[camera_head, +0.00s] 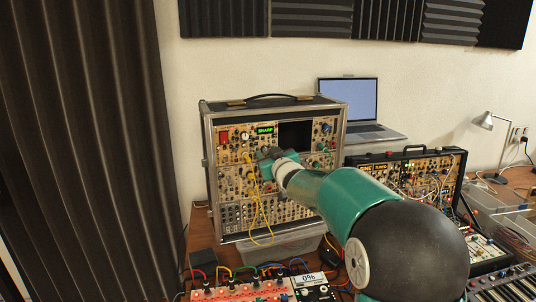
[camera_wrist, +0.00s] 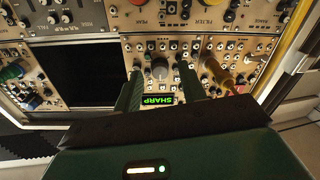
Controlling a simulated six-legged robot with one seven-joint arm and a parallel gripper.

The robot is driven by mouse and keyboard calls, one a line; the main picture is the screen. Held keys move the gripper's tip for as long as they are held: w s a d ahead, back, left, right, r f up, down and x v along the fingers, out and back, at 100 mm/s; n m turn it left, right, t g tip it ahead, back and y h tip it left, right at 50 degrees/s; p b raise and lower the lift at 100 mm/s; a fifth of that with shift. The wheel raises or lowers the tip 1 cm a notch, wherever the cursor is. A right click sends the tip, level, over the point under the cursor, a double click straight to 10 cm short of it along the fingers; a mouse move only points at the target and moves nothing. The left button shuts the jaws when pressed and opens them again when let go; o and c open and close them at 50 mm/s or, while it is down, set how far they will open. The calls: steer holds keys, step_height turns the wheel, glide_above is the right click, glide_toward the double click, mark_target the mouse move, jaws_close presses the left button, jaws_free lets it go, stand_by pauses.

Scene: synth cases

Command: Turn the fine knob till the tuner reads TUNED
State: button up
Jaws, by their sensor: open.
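The tuner display (camera_head: 265,130) glows green and reads SHARP on the modular synth case. It also shows upside down in the wrist view (camera_wrist: 159,101). A large grey knob (camera_wrist: 159,68) sits beside the display. Its label is too small to read, so I cannot tell whether it is the fine knob. My gripper (camera_wrist: 159,72) is open, with one dark green finger on each side of this knob. I cannot tell if either finger touches it. In the head view my gripper (camera_head: 270,158) is in front of the panel, and my wrist hides some modules.
Yellow patch cables (camera_head: 257,205) hang from the panel below my gripper. A laptop (camera_head: 348,100) stands behind the case, and a smaller synth case (camera_head: 410,172) stands at the right.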

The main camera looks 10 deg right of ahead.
steer(key=shift+w, duration=0.35)
jaws_close()
steer(key=shift+n, duration=0.3)
steer(key=n, duration=1.1)
steer(key=shift+n, duration=0.3)
